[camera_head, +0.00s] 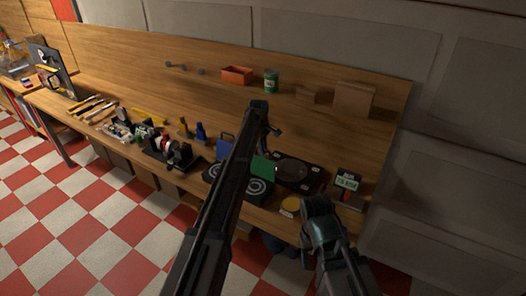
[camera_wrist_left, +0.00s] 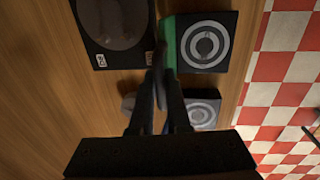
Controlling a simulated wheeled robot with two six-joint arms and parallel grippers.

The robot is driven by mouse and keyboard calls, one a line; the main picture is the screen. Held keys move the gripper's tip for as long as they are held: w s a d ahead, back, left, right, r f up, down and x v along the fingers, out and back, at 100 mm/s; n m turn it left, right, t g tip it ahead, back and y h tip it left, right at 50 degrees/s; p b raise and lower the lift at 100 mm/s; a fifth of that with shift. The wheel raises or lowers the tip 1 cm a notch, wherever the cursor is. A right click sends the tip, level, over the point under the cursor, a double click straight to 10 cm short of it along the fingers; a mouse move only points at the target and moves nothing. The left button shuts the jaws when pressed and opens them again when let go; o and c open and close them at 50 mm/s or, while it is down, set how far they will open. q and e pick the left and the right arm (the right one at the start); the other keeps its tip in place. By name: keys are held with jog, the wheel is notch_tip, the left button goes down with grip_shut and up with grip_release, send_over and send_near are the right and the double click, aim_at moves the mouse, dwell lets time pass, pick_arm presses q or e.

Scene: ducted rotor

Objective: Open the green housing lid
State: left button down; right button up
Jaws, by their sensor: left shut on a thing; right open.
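The green lid (camera_head: 262,167) stands raised at a steep tilt at the edge of a black housing (camera_head: 259,188) with a white ring pattern. In the left wrist view the lid (camera_wrist_left: 169,32) shows as a narrow green strip beside the ringed housing (camera_wrist_left: 205,44). My left gripper (camera_head: 266,150) reaches down from above. In the left wrist view its fingertips (camera_wrist_left: 160,56) are together at the lid's edge, shut on it. The fingers hide part of the lid. My right gripper (camera_head: 318,212) is open and empty, in front of the bench's right end.
A black unit with a dark round disc (camera_head: 297,171) sits right behind the lid. A second ringed housing (camera_wrist_left: 203,107) is beside the first. Tools and parts fill the bench leftward.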

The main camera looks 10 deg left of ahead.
pick_arm(q)
jog(key=c, duration=0.9)
grip_release()
jog(key=shift+r, duration=0.2)
notch_tip(320, 180, up, 13)
jog(key=s+p, duration=0.2)
jog(key=p, duration=1.1)
jog(key=shift+a+r+p, duration=0.2)
jog(key=shift+a+p, duration=0.1)
jog(key=shift+p, duration=0.05)
